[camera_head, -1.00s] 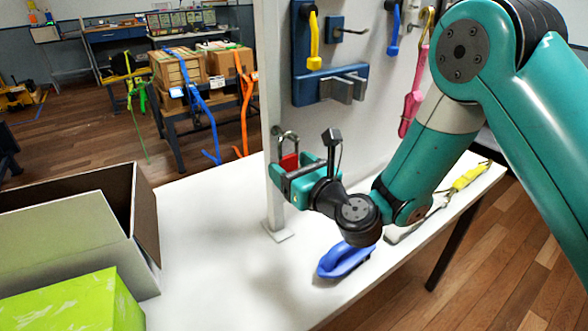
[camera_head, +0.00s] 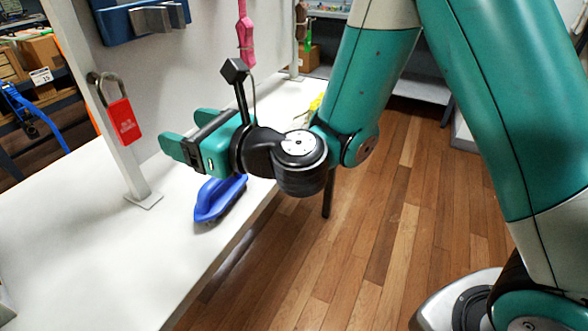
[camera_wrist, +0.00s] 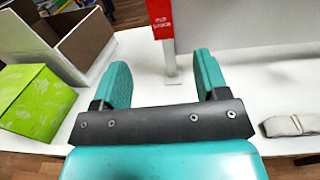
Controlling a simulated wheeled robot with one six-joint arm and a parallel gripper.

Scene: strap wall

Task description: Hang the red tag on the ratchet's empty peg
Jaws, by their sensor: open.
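The red tag (camera_head: 124,122) hangs by a grey metal shackle at the upright white post (camera_head: 128,165). Its lower part also shows in the wrist view (camera_wrist: 161,18). My gripper (camera_head: 182,133) is open and empty, to the right of the tag and apart from it in the head view. In the wrist view my jaws (camera_wrist: 162,75) point toward the post, with the tag beyond them at the top. A blue bracket with a grey metal piece (camera_head: 158,17) is on the wall panel, cut off by the top edge. I see no empty peg now.
A blue brush-like tool (camera_head: 220,197) lies on the white table (camera_head: 90,250) below my gripper. A pink strap (camera_head: 246,35) hangs behind. In the wrist view are an open box (camera_wrist: 85,45), a green box (camera_wrist: 38,100) and a grey folded strap (camera_wrist: 290,125).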

